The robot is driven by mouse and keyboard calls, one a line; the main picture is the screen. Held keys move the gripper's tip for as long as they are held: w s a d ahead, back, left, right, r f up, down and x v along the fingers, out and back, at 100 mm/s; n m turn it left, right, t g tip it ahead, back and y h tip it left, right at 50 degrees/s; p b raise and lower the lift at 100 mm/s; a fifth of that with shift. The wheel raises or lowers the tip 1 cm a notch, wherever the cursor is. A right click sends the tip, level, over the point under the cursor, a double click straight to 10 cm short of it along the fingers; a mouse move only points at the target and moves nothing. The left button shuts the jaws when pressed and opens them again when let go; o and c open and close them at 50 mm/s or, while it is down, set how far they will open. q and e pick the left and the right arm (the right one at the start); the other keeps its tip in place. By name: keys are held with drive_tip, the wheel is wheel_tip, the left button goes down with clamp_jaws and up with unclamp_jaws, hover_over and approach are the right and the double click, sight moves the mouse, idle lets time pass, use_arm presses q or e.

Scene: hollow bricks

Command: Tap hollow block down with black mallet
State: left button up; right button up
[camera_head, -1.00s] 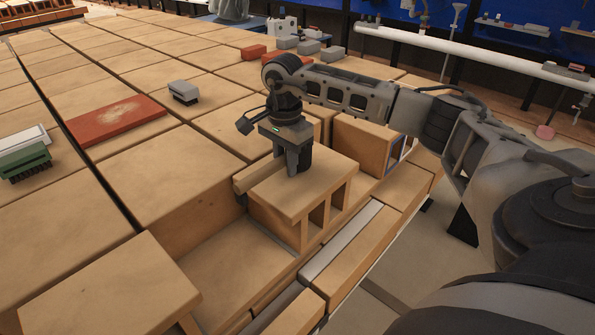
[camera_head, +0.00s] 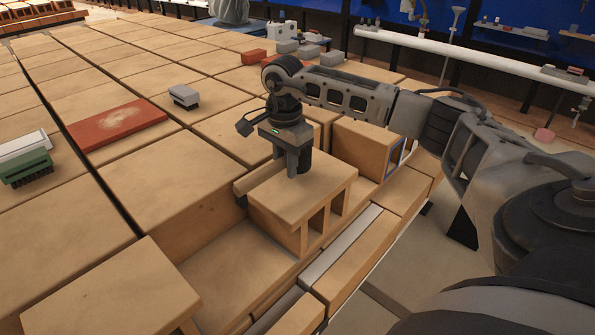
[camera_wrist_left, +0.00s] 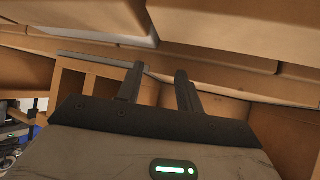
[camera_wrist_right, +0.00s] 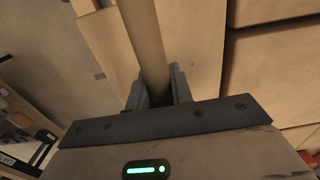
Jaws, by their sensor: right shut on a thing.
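The hollow block (camera_head: 272,198) with open cells stands at the edge of the brick row in the head view. My right gripper (camera_head: 298,170) is right over its top, pointing down, and is shut on a tan rod that looks like the mallet's handle (camera_head: 256,178). The rod also runs up between the fingers in the right wrist view (camera_wrist_right: 148,45).
Another hollow block (camera_head: 362,146) stands behind. A gap in the bricks lies left of the block. A red board (camera_head: 116,126), a grey brush (camera_head: 184,97) and a green brush (camera_head: 27,168) lie on the brick tops. A pale strip (camera_head: 340,245) runs along the front.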

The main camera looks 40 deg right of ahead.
use_arm(q)
drive_tip(key=shift+s, duration=0.1)
use_arm(e)
drive_tip(key=shift+r, duration=0.1)
